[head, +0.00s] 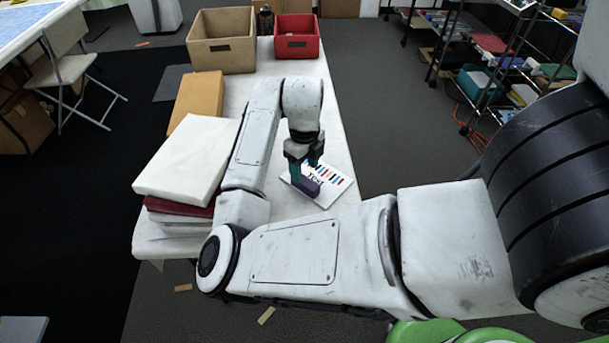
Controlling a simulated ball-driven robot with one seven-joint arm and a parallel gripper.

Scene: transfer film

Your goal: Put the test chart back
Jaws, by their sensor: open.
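The test chart (338,184) is a white card with rows of coloured bars and some dark marks. It lies at a slant on the white table, near the right edge. My gripper (305,172) points down over the chart's left part, with its teal fingers apart. A purple block (308,188) shows at the fingertips, over the chart. I cannot tell whether the fingers touch the block or whether it is fixed to the chart. The gripper and block hide part of the chart.
On the white table (345,153), a tan bin (221,55) and a red bin (297,48) stand at the far end. A yellow-brown envelope (197,97) and a stack with a white top (186,157) lie along the left. A wire shelf (480,75) stands right.

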